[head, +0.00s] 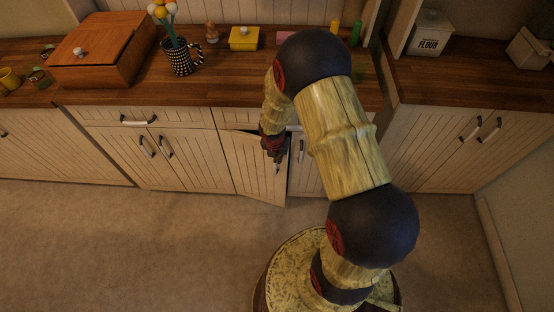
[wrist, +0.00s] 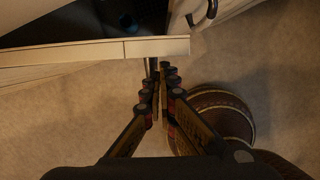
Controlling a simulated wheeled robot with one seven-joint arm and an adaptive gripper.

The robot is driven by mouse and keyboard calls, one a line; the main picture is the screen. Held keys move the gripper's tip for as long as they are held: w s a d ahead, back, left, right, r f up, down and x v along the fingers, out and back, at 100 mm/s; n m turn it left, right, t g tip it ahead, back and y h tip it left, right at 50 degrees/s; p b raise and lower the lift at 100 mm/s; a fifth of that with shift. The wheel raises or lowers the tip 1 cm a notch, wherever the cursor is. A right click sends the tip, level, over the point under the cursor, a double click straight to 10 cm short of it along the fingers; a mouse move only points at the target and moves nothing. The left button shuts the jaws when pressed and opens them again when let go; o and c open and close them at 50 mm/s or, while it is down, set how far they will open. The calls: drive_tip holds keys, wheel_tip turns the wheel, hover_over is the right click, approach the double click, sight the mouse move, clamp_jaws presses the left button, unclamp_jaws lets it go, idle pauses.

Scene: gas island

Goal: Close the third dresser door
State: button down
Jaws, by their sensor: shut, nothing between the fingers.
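One cabinet door (head: 252,165) in the lower row, third from the left among the doors of the middle section, stands ajar and swung out toward me. Its top edge (wrist: 90,50) shows in the wrist view, with a dark cabinet interior behind it. My gripper (head: 277,158) is at the free right edge of this door, in front of the cabinets. In the wrist view my gripper (wrist: 162,72) is shut and empty, with its fingertips close to the door's edge by a small metal part. I cannot tell whether they touch.
The door to the right (head: 300,165) with its handle looks shut, partly behind my arm. The double doors (head: 150,155) on the left are shut. The wooden counter (head: 220,90) above holds a bread box (head: 100,60), a checkered mug (head: 178,62) and a yellow box (head: 244,39). The floor (head: 130,240) in front is clear.

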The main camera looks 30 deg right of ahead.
drive_tip(key=d+p, duration=0.1)
drive_tip(key=w+d+n+p, duration=0.1)
drive_tip(key=p, duration=0.1)
drive_tip(key=shift+w, duration=0.25)
idle(0.5)
